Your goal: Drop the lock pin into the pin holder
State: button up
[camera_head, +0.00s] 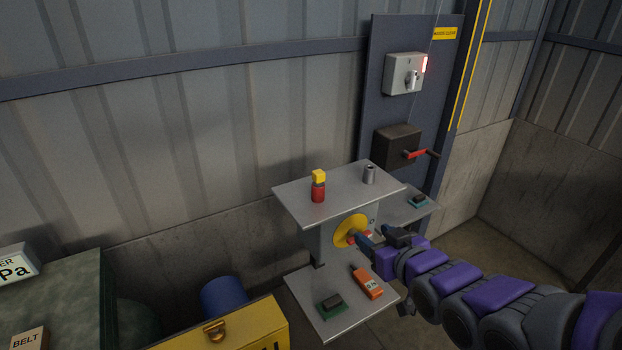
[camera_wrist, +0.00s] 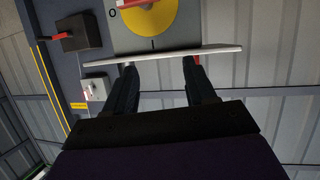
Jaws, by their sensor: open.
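A red cylinder with a yellow top (camera_head: 318,186), which looks like the lock pin, stands upright on the left part of the small grey tabletop (camera_head: 335,205). A short grey cylinder (camera_head: 369,175), which looks like the pin holder, stands apart from it near the tabletop's back right. My gripper (camera_head: 371,236) is below the tabletop level, in front of the yellow disc with a red handle (camera_head: 349,230). In the wrist view its fingers (camera_wrist: 159,68) are spread with nothing held between them.
A lower shelf (camera_head: 340,318) holds an orange device (camera_head: 367,282) and a dark green-based block (camera_head: 331,304). A dark box with a red crank (camera_head: 398,147) and a pale switch box (camera_head: 404,73) hang on the panel behind. A yellow case (camera_head: 235,327) stands at the lower left.

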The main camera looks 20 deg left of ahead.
notch_tip(320, 180, up, 7)
jog(key=a+n+t+y, duration=0.1)
jog(key=a+y, duration=0.1)
jog(key=y, duration=0.3)
jog(key=p, duration=0.5)
send_near(322, 179)
jog(key=shift+n, duration=0.3)
jog(key=x, duration=0.3)
jog(key=b+x, duration=0.1)
jog(key=x, duration=0.5)
jog(key=shift+s+a+r+b, duration=0.25)
jog(key=shift+a+r+b, duration=0.05)
jog(key=shift+a+b, duration=0.1)
jog(key=shift+w+a+f+b, duration=0.15)
jog(key=shift+w+b, duration=0.1)
jog(key=shift+w, duration=0.15)
jog(key=shift+w+a+f+b, duration=0.1)
jog(key=shift+w+f+b, duration=0.05)
jog(key=shift+w+b, duration=0.15)
jog(key=shift+w+r, duration=0.15)
jog(key=shift+w, duration=0.25)
jog(key=shift+w+a, duration=0.4)
jog(key=shift+a, duration=1.1)
jog(key=shift+c, duration=0.6)
jog(key=shift+d, duration=0.8)
jog(key=c, duration=0.4)
jog(key=shift+a, duration=0.15)
grip_shut()
